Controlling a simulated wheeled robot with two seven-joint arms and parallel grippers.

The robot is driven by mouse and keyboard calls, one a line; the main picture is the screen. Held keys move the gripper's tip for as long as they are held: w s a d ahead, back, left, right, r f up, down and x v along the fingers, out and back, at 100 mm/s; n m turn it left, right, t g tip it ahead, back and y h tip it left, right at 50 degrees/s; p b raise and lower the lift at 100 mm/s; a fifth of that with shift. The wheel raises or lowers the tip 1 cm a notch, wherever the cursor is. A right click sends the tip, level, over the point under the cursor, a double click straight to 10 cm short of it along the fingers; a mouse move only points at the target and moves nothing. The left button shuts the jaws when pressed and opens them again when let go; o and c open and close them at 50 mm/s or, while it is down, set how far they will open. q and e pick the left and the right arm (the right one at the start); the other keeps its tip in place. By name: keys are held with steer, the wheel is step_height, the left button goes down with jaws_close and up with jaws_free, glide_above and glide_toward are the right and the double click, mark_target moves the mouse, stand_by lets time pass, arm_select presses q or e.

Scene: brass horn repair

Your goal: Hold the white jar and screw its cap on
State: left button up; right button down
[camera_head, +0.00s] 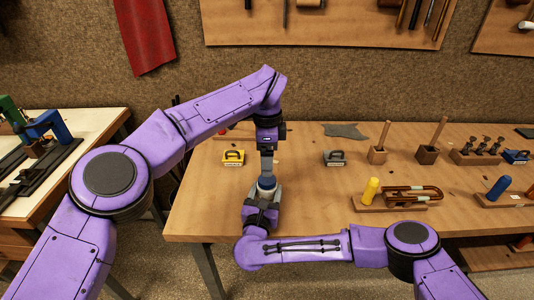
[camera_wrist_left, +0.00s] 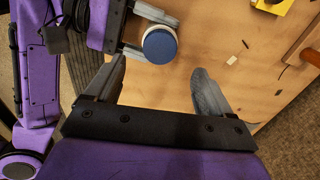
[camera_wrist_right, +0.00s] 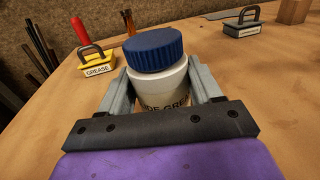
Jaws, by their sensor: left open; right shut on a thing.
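The white jar (camera_wrist_right: 170,84) stands upright between the fingers of my right gripper (camera_head: 263,193), which is shut on it. Part of a dark label shows low on the jar. The ribbed blue cap (camera_wrist_right: 153,50) sits on the jar's top and looks slightly tilted; I cannot tell whether its thread is engaged. It also shows in the left wrist view (camera_wrist_left: 160,45), and in the head view (camera_head: 267,182). My left gripper (camera_wrist_left: 160,66) is open and points down above the cap. The cap lies ahead of its fingertips, apart from them, roughly between the two fingers in the picture.
A yellow grease block (camera_head: 233,157) stands left of the jar and a grey handled block (camera_head: 335,157) stands to the right. Wooden holders with tools, including a yellow-handled one (camera_head: 370,190), fill the table's right side. The wooden table (camera_head: 300,215) is bare around the jar.

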mark_target(267, 179)
arm_select(q)
step_height(267, 179, down, 7)
steer(key=shift+f, duration=0.1)
stand_by(0.3)
